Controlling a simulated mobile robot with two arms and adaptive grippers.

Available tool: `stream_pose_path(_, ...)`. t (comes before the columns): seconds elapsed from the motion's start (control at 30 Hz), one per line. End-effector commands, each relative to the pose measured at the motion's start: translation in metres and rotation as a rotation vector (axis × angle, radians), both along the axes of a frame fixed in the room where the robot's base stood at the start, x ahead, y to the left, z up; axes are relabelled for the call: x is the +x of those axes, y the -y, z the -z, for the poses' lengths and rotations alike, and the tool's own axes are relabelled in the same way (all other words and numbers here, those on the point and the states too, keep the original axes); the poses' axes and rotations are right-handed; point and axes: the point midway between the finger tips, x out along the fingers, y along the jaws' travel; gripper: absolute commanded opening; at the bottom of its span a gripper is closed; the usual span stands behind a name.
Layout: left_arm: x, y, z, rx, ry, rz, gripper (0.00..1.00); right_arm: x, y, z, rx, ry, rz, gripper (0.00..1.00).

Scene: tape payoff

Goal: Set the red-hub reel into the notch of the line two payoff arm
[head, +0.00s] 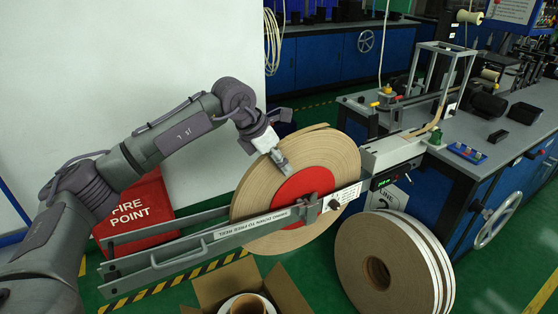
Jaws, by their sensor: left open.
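The red-hub reel (275,190), a wide roll of tan tape with a red centre (303,183), stands upright between the two grey rails of the payoff arm (180,255). The near rail and a dark latch piece (314,207) cross in front of the lower hub, so I cannot tell whether its axle sits in the notch. The payoff arm runs from the machine at right towards the lower left. My left gripper (280,158) is open at the upper left of the reel, in front of its face near the red hub; contact is unclear. My right gripper is not in view.
A second tan reel (350,255) with a brown core stands on the floor at right, below the arm. An open cardboard box (285,290) sits at the bottom. A red fire point box (140,210) is behind my left arm. The grey-topped bench (500,160) fills the right.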

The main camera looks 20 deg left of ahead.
Motion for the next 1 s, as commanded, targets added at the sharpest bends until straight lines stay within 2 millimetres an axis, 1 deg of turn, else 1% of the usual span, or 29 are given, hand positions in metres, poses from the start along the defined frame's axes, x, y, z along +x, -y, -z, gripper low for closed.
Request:
stream_pose_path(0.03,0.000,0.000,0.001,0.001,-0.002,-0.001,0.48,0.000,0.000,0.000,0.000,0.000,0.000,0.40)
stream_pose_path(0.07,-0.003,-0.001,0.009,0.009,-0.020,-0.001,0.48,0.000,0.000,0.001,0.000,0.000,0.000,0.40)
stream_pose_path(0.1,-0.003,-0.002,0.009,0.009,-0.020,-0.001,0.48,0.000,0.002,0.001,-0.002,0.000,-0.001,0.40)
stream_pose_path(0.17,-0.003,-0.002,0.006,0.008,-0.017,-0.001,0.48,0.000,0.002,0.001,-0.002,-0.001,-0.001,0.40)
stream_pose_path(0.23,-0.005,-0.004,-0.001,0.006,-0.013,-0.001,0.48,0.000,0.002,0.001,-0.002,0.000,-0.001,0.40)
stream_pose_path(0.37,-0.012,-0.010,-0.021,0.006,-0.008,-0.001,0.48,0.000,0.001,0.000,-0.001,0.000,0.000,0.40)
stream_pose_path(0.5,-0.023,-0.019,-0.050,0.004,-0.003,-0.002,0.48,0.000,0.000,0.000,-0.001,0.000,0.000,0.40)
stream_pose_path(0.7,-0.037,-0.030,-0.084,0.002,-0.001,-0.001,0.48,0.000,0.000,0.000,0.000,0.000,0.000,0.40)
stream_pose_path(0.83,-0.043,-0.034,-0.098,0.001,-0.002,-0.001,0.48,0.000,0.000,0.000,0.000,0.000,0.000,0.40)
stream_pose_path(1.0,-0.046,-0.036,-0.104,0.001,-0.002,0.000,0.48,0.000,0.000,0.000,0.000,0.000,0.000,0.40)
